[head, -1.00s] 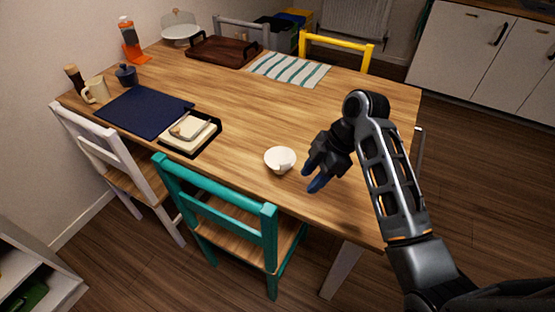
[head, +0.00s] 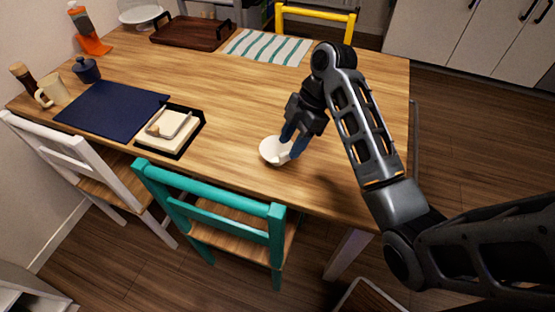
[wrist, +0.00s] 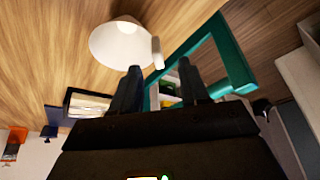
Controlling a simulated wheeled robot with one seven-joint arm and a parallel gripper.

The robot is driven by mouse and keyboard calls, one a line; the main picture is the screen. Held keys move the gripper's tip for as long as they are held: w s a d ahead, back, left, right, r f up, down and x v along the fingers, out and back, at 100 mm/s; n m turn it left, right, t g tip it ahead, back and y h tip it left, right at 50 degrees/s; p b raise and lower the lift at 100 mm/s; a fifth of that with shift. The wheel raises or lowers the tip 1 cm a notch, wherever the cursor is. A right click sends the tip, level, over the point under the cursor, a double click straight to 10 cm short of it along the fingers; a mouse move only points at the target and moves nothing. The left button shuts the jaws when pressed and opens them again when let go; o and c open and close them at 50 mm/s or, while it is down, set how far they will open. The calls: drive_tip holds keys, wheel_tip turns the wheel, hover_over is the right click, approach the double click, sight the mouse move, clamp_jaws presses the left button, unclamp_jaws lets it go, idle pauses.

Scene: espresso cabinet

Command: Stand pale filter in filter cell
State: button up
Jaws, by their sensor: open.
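The pale filter, a small white cone-like cup (head: 271,151) with a short tab, rests on the wooden table near its front edge. In the wrist view the pale filter (wrist: 118,45) is ahead of the left fingertip, with its tab nearer the space between the fingers. My gripper (head: 291,146) is open and empty, its blue fingers at the right side of the filter, overlapping it in the head view. In the wrist view my gripper (wrist: 160,74) shows both fingers apart. Whether they touch the filter cannot be told. I cannot identify the filter cell in these frames.
A black-rimmed tray (head: 195,138) with pale items and a navy mat (head: 76,117) lie to the left. The teal chair (head: 222,194) stands at the front edge. A striped cloth (head: 267,47) and brown tray (head: 192,34) are at the back. The table's middle is clear.

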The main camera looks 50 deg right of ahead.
sight(286, 153)
drive_tip(key=b+x, duration=0.3)
drive_tip(key=shift+w+d+f, duration=0.1)
drive_tip(key=shift+d+f, duration=0.05)
drive_tip(key=shift+f, duration=0.15)
drive_tip(key=shift+p+x, duration=0.4)
drive_tip(key=shift+x, duration=0.4)
drive_tip(key=shift+c, duration=0.3)
clamp_jaws()
